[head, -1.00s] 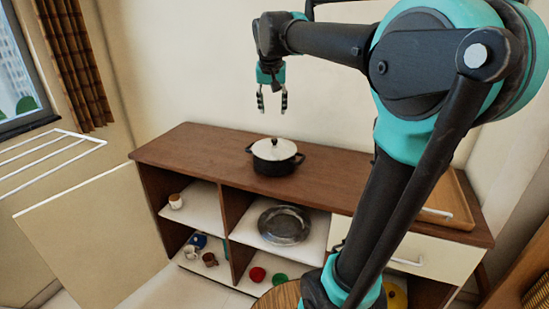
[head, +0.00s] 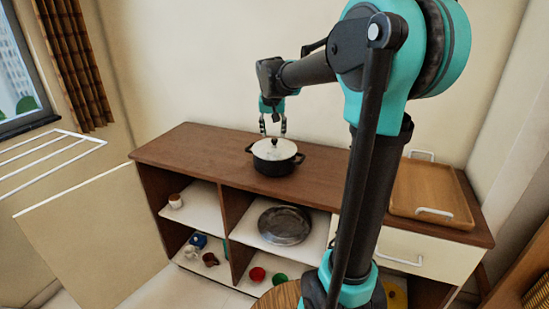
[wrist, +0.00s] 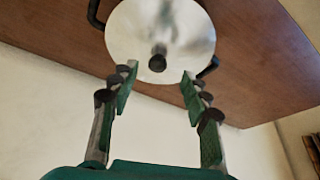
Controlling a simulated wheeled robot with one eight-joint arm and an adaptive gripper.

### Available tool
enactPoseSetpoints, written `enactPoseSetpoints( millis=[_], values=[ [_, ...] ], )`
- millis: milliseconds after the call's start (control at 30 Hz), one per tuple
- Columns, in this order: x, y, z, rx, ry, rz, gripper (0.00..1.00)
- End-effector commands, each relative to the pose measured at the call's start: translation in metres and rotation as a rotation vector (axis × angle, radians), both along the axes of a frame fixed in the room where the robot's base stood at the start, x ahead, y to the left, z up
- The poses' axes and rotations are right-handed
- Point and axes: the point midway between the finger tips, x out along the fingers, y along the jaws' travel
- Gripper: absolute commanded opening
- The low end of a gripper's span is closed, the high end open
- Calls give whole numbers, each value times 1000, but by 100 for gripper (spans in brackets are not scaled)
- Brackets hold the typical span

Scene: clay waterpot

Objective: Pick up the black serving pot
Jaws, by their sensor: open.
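The black serving pot (head: 273,166) stands upright on the brown top of the cabinet, with a pale lid, a dark knob and a handle on each side. In the wrist view its round lid (wrist: 160,35) fills the top middle, with the knob (wrist: 157,62) toward me. My gripper (head: 273,132) is open and empty, pointing down just above the pot at its back edge. In the wrist view my gripper (wrist: 157,72) has its two fingers apart, with the knob showing between the tips. I cannot tell that either finger touches the pot.
A wooden tray (head: 432,190) with white handles lies on the right of the cabinet top (head: 190,150). Shelves below hold a metal plate (head: 285,226), cups and bowls. A white rack (head: 50,150) stands at left. The cabinet top left of the pot is clear.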

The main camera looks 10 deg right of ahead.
Motion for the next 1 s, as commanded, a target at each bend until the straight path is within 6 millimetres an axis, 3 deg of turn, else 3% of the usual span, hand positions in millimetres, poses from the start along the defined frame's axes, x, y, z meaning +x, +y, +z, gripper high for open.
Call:
enactPoseSetpoints(
  millis=[300, 600, 1000],
  values=[
    [19, -7, -37, 0, 0, 1, 47],
    [21, -8, -41, 0, 0, 1, 47],
    [20, -8, -41, 0, 0, 1, 0]
  ],
)
